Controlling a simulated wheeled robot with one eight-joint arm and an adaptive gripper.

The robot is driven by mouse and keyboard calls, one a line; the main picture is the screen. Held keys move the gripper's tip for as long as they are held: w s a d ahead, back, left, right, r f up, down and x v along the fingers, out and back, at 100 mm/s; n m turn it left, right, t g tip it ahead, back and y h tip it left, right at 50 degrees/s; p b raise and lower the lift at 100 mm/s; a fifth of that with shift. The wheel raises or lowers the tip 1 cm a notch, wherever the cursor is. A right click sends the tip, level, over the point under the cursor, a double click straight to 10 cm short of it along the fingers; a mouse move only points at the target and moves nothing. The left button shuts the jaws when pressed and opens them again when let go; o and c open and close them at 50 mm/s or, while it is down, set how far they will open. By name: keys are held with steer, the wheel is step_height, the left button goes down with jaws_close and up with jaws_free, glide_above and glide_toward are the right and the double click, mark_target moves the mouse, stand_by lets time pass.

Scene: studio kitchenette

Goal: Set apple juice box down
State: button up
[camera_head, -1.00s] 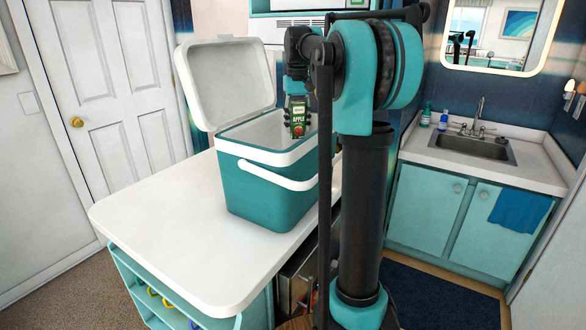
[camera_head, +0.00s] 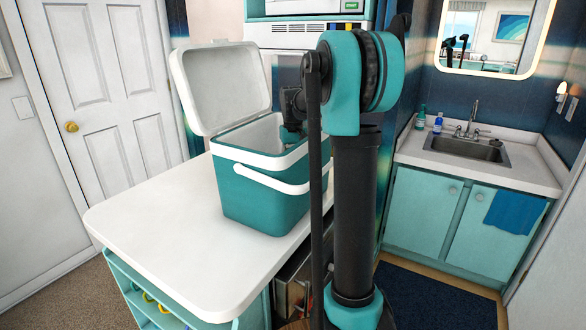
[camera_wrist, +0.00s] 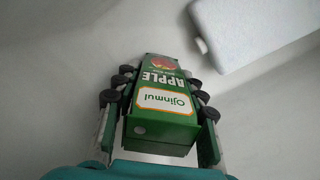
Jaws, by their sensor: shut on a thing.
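In the wrist view a green apple juice box (camera_wrist: 163,100) with a white label sits between the two fingers of my gripper (camera_wrist: 160,88). The fingers are shut on its sides. Pale cooler walls or floor surround it; I cannot tell whether the box touches the bottom. In the head view my gripper (camera_head: 291,136) reaches down into the open teal cooler (camera_head: 262,200), near its back right inside. The cooler's rim and front wall hide the juice box there.
The cooler's white lid (camera_head: 222,88) stands open at the left, and its white handle (camera_head: 272,181) hangs across the front. The white counter (camera_head: 165,215) is clear to the left. A sink (camera_head: 467,148) is at the right. A pale block-like shape (camera_wrist: 255,32) shows in the wrist view.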

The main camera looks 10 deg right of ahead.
steer(key=o, duration=1.3)
steer(key=shift+f, duration=0.1)
step_height(320, 180, up, 12)
steer(key=shift+r, duration=0.15)
